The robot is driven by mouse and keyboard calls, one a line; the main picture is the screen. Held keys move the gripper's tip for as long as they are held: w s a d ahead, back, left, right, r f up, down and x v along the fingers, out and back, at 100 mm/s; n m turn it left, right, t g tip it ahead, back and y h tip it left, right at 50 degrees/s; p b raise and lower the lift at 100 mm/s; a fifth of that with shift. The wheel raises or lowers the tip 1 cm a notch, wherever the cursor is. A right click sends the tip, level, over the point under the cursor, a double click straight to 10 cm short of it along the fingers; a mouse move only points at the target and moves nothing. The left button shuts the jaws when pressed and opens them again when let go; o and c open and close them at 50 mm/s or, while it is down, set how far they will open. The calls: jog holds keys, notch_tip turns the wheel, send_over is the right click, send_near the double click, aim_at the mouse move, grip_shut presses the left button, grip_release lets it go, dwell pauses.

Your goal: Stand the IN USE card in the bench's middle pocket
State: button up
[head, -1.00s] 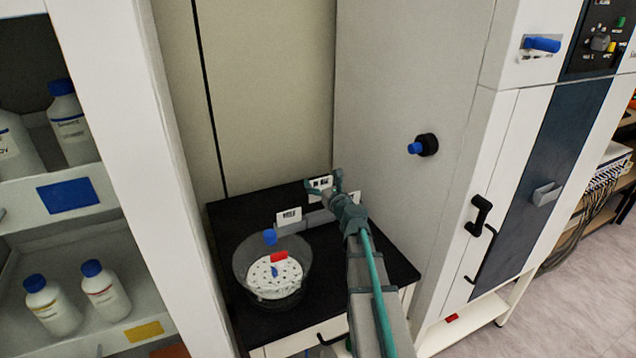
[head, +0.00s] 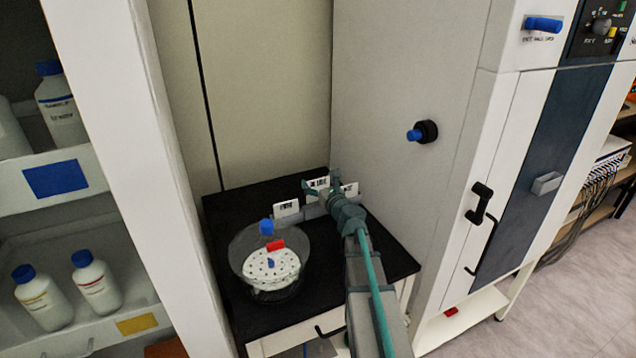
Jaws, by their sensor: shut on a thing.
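My gripper (head: 331,185) is shut on a small white card (head: 316,184) with dark print, over the back of the black bench (head: 228,208). The print is too small to read for certain. A grey pocket strip (head: 313,211) runs along the back of the bench. The held card is upright at about the strip's middle, between two other cards. Whether its lower edge is inside the middle pocket I cannot tell. One white card (head: 286,208) stands at the strip's left, and another (head: 349,189) shows at the right, partly behind my gripper.
A clear round vessel (head: 240,262) with a white perforated plate and blue and red parts stands on the bench's left. A tall freeze dryer cabinet (head: 400,70) with a side knob (head: 424,132) rises at the right. Shelves with bottles (head: 90,278) are at the left.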

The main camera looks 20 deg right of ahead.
jog(key=shift+f+b, duration=0.4)
jog(key=shift+f, duration=0.05)
dwell(0.6)
jog(key=shift+f+b, duration=2.05)
jog(key=shift+f, duration=0.1)
jog(key=o, duration=1.2)
jog(key=shift+s, duration=0.2)
jog(key=shift+s, duration=3.3)
jog(key=shift+s, duration=0.1)
